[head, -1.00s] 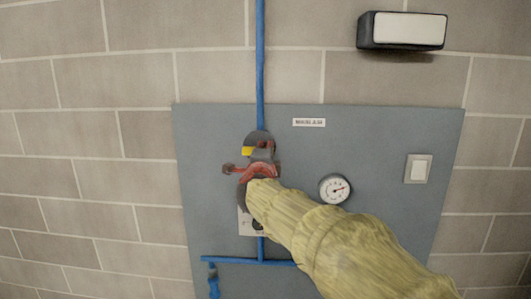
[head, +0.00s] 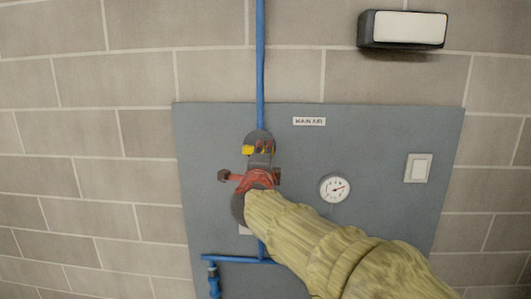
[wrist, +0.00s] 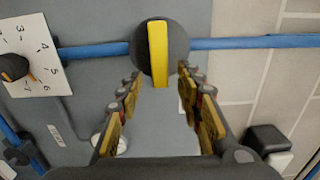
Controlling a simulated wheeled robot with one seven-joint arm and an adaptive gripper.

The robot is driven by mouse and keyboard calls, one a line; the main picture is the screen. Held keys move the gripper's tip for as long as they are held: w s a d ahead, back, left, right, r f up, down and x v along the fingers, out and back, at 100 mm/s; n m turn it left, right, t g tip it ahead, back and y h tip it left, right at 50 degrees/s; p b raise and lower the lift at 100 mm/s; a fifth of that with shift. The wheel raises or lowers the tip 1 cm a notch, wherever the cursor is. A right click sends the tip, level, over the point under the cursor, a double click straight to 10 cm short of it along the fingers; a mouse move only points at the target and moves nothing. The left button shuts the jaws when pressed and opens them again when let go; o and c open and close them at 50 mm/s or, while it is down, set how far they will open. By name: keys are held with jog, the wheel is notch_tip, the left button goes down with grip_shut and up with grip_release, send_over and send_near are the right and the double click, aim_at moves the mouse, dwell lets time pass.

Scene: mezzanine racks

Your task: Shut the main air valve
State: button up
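The main air valve is a dark round body with a yellow bar handle (wrist: 158,55), set on a blue pipe. In the wrist view the handle lies across the pipe line. Its yellow end (head: 248,150) just shows in the head view, the rest covered by my gripper. My gripper (wrist: 159,74) is open, its two fingers apart with the near end of the handle framed between the tips. I cannot tell whether the fingers touch it. In the head view my gripper (head: 258,162) is in front of the pipe, below the "MAIN AIR" label (head: 309,121).
A grey panel (head: 380,130) carries a round gauge (head: 334,188) and a light switch (head: 418,168). A numbered dial (wrist: 15,67) sits along the same pipe. A lower blue branch pipe (head: 230,259) runs sideways. A lamp box (head: 402,29) is on the block wall.

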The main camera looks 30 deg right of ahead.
jog(key=v, duration=0.7)
jog(key=shift+s+a+f, duration=0.1)
